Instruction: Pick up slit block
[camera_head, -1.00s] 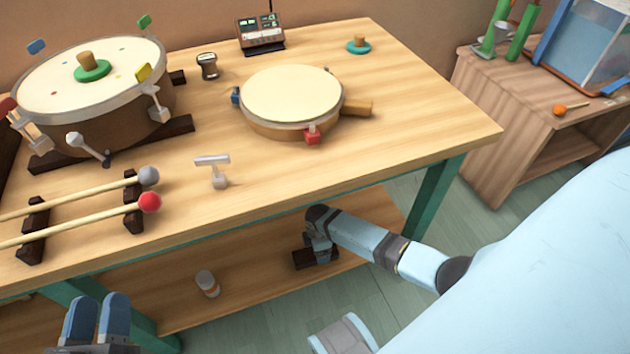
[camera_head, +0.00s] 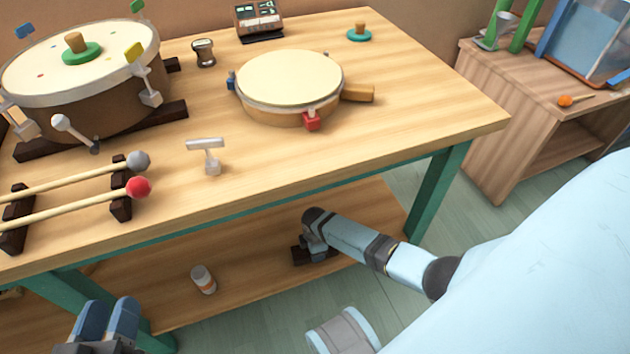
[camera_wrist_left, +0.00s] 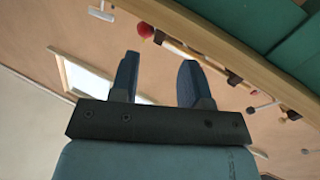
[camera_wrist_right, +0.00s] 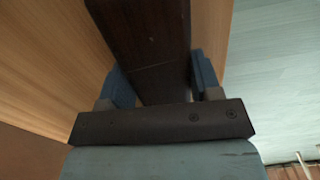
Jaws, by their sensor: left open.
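A dark brown wooden block (camera_head: 314,255), which I take to be the slit block, lies on the table's lower shelf. In the right wrist view the dark block (camera_wrist_right: 152,45) runs between the two fingers of my right gripper (camera_wrist_right: 160,80). The fingers are wide apart, one on each side and close to it; I cannot tell whether they press on it. In the head view my right wrist is above the block, and the fingertips are hard to make out. My left gripper (camera_head: 104,318) is open and empty at the lower left, in front of the table.
The table top (camera_head: 420,110) holds a large drum (camera_head: 80,115), a frame drum (camera_head: 285,85) and two mallets (camera_head: 75,205). A small white bottle (camera_head: 203,279) is on the lower shelf (camera_head: 255,265), left of the block. A side cabinet (camera_head: 520,130) stands at right.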

